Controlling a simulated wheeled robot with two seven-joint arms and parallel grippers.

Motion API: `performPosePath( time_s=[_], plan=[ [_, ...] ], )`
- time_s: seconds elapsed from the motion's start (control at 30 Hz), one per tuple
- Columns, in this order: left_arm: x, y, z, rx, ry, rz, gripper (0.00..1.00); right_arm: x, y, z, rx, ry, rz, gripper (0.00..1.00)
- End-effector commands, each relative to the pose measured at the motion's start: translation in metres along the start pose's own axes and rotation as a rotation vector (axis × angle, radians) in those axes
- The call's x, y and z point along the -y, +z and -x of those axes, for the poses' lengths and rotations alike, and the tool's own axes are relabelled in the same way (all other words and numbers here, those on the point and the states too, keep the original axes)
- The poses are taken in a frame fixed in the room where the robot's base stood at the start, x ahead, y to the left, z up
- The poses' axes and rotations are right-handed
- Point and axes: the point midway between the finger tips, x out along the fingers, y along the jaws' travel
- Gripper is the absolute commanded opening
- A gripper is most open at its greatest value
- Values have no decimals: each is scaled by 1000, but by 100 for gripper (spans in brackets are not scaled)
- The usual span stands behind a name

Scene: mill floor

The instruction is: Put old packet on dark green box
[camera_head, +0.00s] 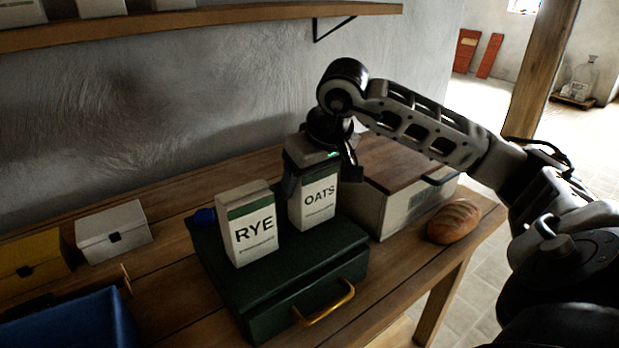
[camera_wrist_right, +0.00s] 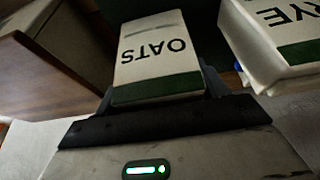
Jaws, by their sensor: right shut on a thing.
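A cream packet marked OATS (camera_head: 317,200) with a green band stands upright over the back right part of the dark green box (camera_head: 312,280). My right gripper (camera_head: 320,174) comes from above and is shut on this packet near its top. The packet's base looks to be at the box top; whether it bears on it I cannot tell. In the right wrist view the OATS packet (camera_wrist_right: 155,55) sits between the fingers. My left gripper is not in view.
A pale box with a brown lid (camera_head: 400,205) stands close right of the green box. A bread loaf (camera_head: 454,221) lies at the table's right edge. White (camera_head: 113,232) and yellow (camera_head: 32,262) boxes and a blue bin (camera_head: 75,325) are left. A shelf (camera_head: 200,20) hangs above.

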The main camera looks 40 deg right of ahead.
Motion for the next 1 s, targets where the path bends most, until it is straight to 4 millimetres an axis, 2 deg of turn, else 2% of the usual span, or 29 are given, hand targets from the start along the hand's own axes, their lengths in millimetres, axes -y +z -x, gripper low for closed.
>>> performPosePath(
  time_s=[0.3, 0.33, 0.4, 0.77, 0.87, 1.0],
  plan=[
    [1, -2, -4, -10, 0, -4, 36, 0, 0, -3, -4, 0, -1, 37],
    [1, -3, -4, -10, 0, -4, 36, 0, 1, -2, -1, 0, 0, 78],
    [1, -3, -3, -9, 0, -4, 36, 0, 1, -2, -1, 0, 0, 94],
    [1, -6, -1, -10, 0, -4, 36, 0, -1, 4, -2, -1, 0, 94],
    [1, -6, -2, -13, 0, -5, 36, 0, -2, 16, -5, -1, 0, 94],
    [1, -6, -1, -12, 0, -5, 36, 0, -2, 46, -8, -1, 0, 94]
  ],
)
